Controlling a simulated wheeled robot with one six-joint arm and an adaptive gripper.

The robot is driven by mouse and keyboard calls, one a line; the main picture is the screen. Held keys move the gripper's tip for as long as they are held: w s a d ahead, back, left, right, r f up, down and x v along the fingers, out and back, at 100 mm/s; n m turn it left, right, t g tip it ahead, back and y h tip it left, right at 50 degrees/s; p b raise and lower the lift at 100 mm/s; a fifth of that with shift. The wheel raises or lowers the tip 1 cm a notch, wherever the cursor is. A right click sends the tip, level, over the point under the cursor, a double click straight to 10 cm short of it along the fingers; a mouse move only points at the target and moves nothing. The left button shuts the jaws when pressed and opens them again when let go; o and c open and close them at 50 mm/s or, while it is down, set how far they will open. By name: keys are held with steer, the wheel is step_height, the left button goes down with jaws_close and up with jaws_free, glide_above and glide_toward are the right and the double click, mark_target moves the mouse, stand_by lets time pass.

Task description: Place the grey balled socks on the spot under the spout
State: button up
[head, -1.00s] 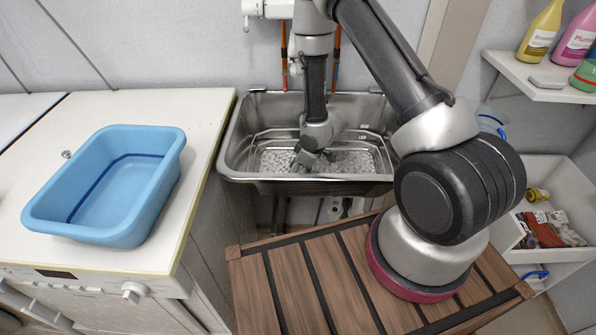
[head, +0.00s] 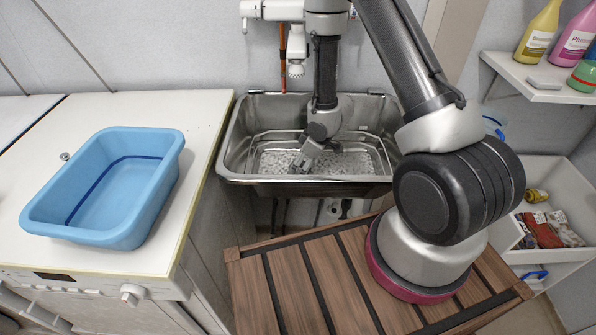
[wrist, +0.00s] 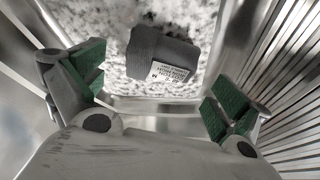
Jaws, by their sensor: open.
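My gripper (wrist: 160,92) is open, with green-padded fingers wide apart. In the head view my gripper (head: 301,164) points down into the steel basin. The grey balled socks (wrist: 158,52), a dark grey bundle with a pale printed label, lie on the basin's speckled floor. In the wrist view they show beyond the fingers, between them and clear of both. In the head view I cannot tell them from my grey gripper. The white spout (head: 295,70) hangs at the basin's back wall, left of my arm. I cannot make out a marked spot under it.
The steel basin (head: 232,160) has raised walls close around my gripper, and a wire rack inside. A blue tub (head: 150,215) stands on the white counter at left. Shelves with bottles (head: 541,30) are at right. A slatted wooden platform (head: 300,285) lies in front.

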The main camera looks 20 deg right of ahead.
steer(key=s+d+r+m+t+h, duration=0.15)
steer(key=d+r, duration=0.25)
steer(key=r, duration=0.5)
steer(key=s+d+r+m+h, duration=0.15)
steer(key=d+r, duration=0.35)
steer(key=r, duration=0.5)
steer(key=s+d+r+m+h, duration=0.15)
steer(key=d+r, duration=0.25)
steer(key=r, duration=0.5)
steer(key=s+r+m, duration=0.2)
steer(key=s+r, duration=0.4)
steer(key=s, duration=0.4)
steer(key=s+r+m+y, duration=0.1)
steer(key=s+r+m, duration=0.2)
steer(key=s+r, duration=0.4)
steer(key=s, duration=0.3)
steer(key=shift+s+d+r, duration=0.15)
steer(key=shift+s+r, duration=0.15)
steer(key=shift+s, duration=0.1)
